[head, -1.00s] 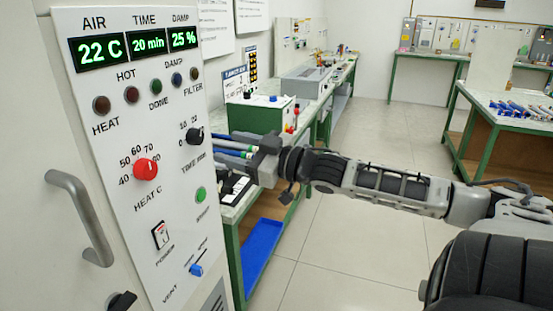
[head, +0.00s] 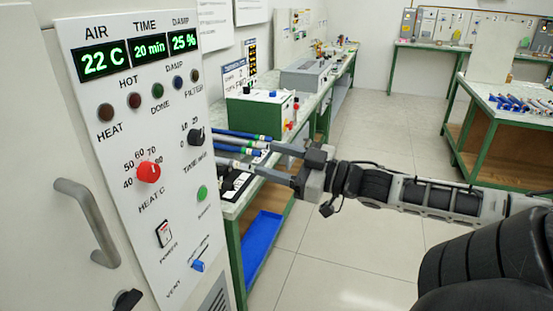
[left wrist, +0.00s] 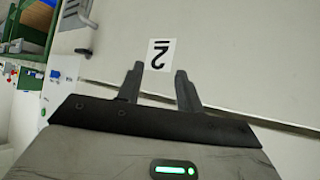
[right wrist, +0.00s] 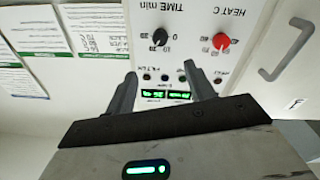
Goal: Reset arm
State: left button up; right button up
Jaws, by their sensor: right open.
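My right gripper (head: 256,157) reaches in from the right in the head view, beside the cabinet's control panel (head: 170,205). Its fingers are apart with nothing between them. In the right wrist view the open right gripper (right wrist: 162,82) faces the same panel, upside down. Several blue, green and white rods (head: 238,135) show behind the fingers in the head view; no contact can be made out. My left gripper (left wrist: 158,70) shows only in the left wrist view, its fingers apart and empty before a pale surface with a label marked 2 (left wrist: 158,55).
A cabinet door handle (head: 92,222) juts out at the left. A green-legged bench (head: 232,212) runs behind the right gripper, with a green box (head: 258,116) on top and a blue tray (head: 262,242) below. The floor (head: 350,240) to the right is clear.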

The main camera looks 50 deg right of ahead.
dwell(0.4)
jog(key=s+a+f+m+g+h, duration=0.1)
jog(key=s+f+m+g+h, duration=0.2)
jog(key=f, duration=0.9)
jog(key=s+a+f+m+g+h, duration=0.1)
jog(key=s+f+m+h, duration=0.3)
jog(key=f, duration=0.7)
jog(key=s+a+f+n+g+y, duration=0.1)
jog(key=a+f, duration=0.4)
jog(key=a, duration=0.6)
jog(key=s+a+f+n+g+y, duration=0.1)
jog(key=a+f, duration=0.4)
jog(key=a, duration=0.6)
jog(key=s+g+y, duration=0.1)
jog(key=s, duration=0.1)
jog(key=shift+s+a+f+n+g, duration=0.3)
jog(key=shift+a+f, duration=0.05)
